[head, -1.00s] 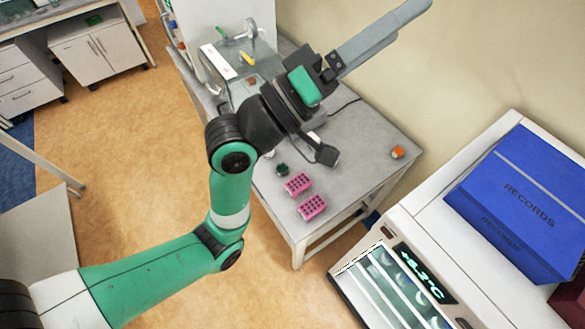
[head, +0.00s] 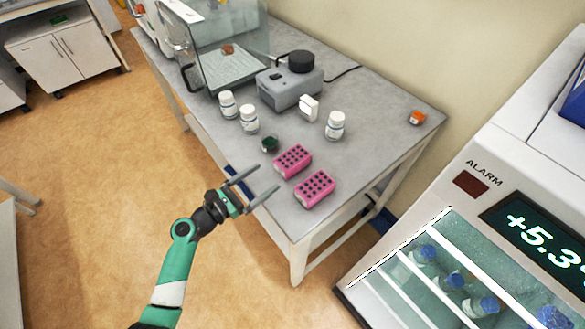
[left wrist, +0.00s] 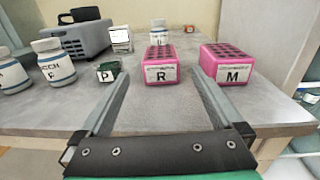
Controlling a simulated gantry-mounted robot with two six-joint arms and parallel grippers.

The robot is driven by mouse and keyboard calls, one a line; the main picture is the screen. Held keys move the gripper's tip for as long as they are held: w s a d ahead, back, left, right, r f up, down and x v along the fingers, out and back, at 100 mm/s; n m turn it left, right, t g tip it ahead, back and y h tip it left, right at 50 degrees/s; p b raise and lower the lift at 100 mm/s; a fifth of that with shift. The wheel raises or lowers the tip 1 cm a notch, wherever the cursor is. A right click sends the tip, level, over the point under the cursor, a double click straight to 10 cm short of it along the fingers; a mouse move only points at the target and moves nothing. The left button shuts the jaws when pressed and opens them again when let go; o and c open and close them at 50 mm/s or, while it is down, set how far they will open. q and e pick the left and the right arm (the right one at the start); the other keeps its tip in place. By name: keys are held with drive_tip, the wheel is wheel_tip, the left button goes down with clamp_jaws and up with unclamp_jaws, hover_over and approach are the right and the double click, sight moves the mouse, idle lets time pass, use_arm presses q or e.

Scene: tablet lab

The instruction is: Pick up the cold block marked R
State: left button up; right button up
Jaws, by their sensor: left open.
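The block marked R (head: 293,160) is a pink block with dark holes on top, standing upright on the grey table. Its white label R (left wrist: 161,75) faces me in the left wrist view. A like pink block marked M (head: 315,188) stands just right of it, with a gap between them. My left gripper (head: 268,178) is open and empty at the table's front edge, short of block R and pointing at it. In the left wrist view, R shows between the two fingers. My right gripper is not in view.
A small dark green item marked P (left wrist: 108,72) stands left of R. White bottles (head: 335,125) and a grey device (head: 290,85) stand behind. An orange item (head: 416,118) lies at the far right corner. The table in front of R is bare.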

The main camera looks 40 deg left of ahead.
sight(293, 157)
use_arm(q)
drive_tip(key=w, duration=0.3)
drive_tip(key=w+b, duration=0.1)
drive_tip(key=w, duration=0.2)
drive_tip(key=shift+d+r, duration=0.1)
drive_tip(key=shift+d, duration=0.1)
drive_tip(key=shift+w, duration=0.3)
drive_tip(key=w+b, duration=0.1)
drive_tip(key=w, duration=0.1)
drive_tip(key=w+b, duration=0.1)
drive_tip(key=w, duration=0.1)
drive_tip(key=shift+w+d, duration=0.2)
drive_tip(key=shift+w, duration=0.35)
drive_tip(key=c, duration=1.6)
